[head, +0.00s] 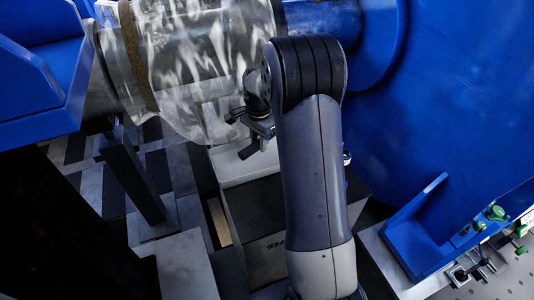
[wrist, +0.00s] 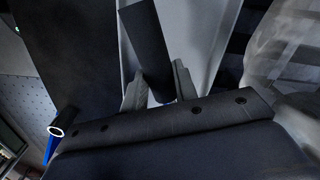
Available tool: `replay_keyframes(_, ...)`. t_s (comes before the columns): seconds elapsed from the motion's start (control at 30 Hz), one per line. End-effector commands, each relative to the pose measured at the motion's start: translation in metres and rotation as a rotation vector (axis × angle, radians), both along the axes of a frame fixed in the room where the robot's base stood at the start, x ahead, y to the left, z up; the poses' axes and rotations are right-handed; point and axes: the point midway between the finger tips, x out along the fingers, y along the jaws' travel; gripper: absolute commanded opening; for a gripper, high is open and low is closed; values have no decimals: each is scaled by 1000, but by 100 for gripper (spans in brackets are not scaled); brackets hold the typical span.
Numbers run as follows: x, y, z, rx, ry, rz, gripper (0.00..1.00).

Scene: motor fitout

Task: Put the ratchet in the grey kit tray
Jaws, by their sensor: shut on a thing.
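My gripper (head: 258,130) is at the middle of the head view, beside and partly behind my arm. In the wrist view its two fingers (wrist: 158,92) are closed on a dark, straight bar (wrist: 147,40), which looks like the ratchet's handle. The bar points away from the fingers, and its head cannot be made out. A light grey open box (head: 228,170), which looks like the grey kit tray, is below my gripper in the head view. My arm hides its right part. I cannot tell whether the bar touches it.
A large clear-wrapped cylinder (head: 195,65) hangs close above my gripper. A big blue housing (head: 450,90) fills the right. A dark case (head: 262,215) lies below the box. A blue tube-like thing (wrist: 57,131) stands at the lower left of the wrist view.

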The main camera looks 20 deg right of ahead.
Motion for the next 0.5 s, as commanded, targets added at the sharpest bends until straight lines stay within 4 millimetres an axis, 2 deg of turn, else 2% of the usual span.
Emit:
replay_keyframes(0.1,1,-1,-17,-1,-3,0,0)
replay_keyframes(0.37,0,-1,-35,-1,-3,-1,0)
replay_keyframes(0.5,0,-1,-54,-1,-1,-1,0)
